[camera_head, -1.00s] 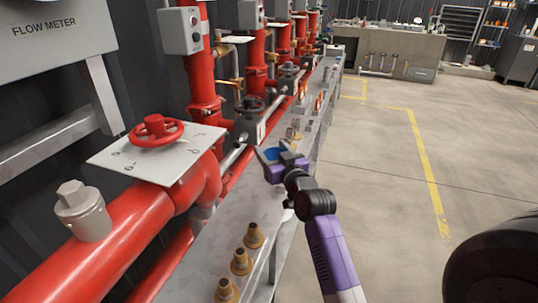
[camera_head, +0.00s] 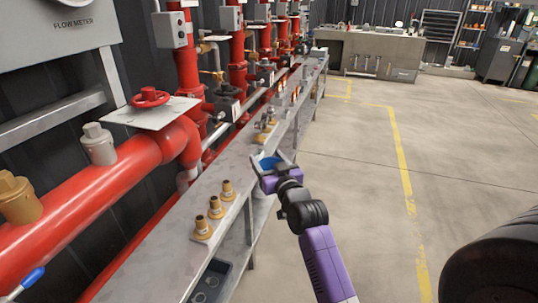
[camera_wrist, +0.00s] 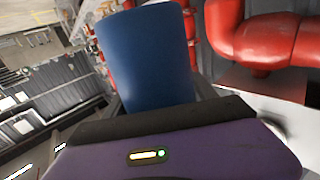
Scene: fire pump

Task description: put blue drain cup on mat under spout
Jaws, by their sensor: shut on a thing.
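The blue drain cup (camera_wrist: 148,60) fills the middle of the wrist view, held in front of the purple palm. In the head view only a small blue part of the cup (camera_head: 267,162) shows between the fingers. My gripper (camera_head: 271,160) is shut on the cup and holds it near the right edge of the long grey bench (camera_head: 222,168). I cannot tell how high above the bench the cup is. I cannot make out the mat or the spout in these frames.
Several brass fittings (camera_head: 215,207) stand on the bench left of my gripper. Red pipes with a red valve wheel (camera_head: 150,97) run along the wall. A dark box (camera_head: 211,282) lies below the bench top. The floor (camera_head: 350,190) on the right is open.

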